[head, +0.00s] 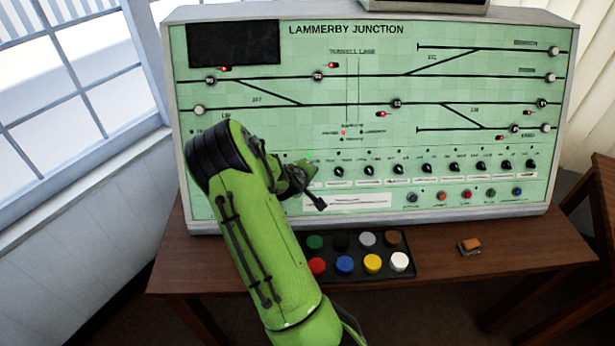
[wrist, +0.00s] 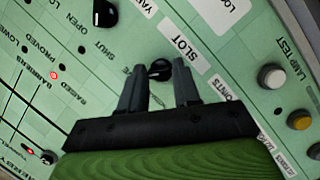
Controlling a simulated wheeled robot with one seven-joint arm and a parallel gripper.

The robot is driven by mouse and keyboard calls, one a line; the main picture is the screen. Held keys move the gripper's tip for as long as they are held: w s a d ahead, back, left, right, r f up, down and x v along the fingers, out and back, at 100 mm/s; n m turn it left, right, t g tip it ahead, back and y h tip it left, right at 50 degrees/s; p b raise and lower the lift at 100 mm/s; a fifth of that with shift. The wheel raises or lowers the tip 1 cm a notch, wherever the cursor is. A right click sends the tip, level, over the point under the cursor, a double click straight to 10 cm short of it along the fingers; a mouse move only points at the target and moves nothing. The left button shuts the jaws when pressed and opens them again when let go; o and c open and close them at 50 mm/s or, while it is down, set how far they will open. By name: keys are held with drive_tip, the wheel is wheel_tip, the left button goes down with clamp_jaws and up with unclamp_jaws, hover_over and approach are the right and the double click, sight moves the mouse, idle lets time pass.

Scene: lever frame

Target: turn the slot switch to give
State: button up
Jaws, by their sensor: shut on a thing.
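The slot switch (wrist: 161,66) is a small black rotary knob on the pale green panel, beside a white label reading SLOT (wrist: 184,46) in the wrist view. My gripper (wrist: 160,75) has its two dark fingers on either side of this knob and is shut on it. Which way the knob points is hard to tell, and no "give" marking is readable. In the head view my gripper (head: 298,182) is at the left end of the row of black knobs, and it hides the slot switch there.
More black knobs (head: 398,169) run to the right along the Lammerby Junction panel (head: 300,95). Coloured push buttons (head: 441,196) sit below them. A tray of coloured caps (head: 372,263) and a small orange-brown object (head: 469,247) rest on the wooden desk (head: 540,245).

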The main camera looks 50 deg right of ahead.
idle(0.4)
drive_tip(key=o, duration=1.1)
drive_tip(key=shift+c, duration=0.2)
drive_tip(key=p+v, duration=0.1)
drive_tip(key=v, duration=1.4)
drive_tip(key=shift+s+a+r, duration=0.15)
drive_tip(key=shift+a+r, duration=0.05)
drive_tip(key=shift+a, duration=0.1)
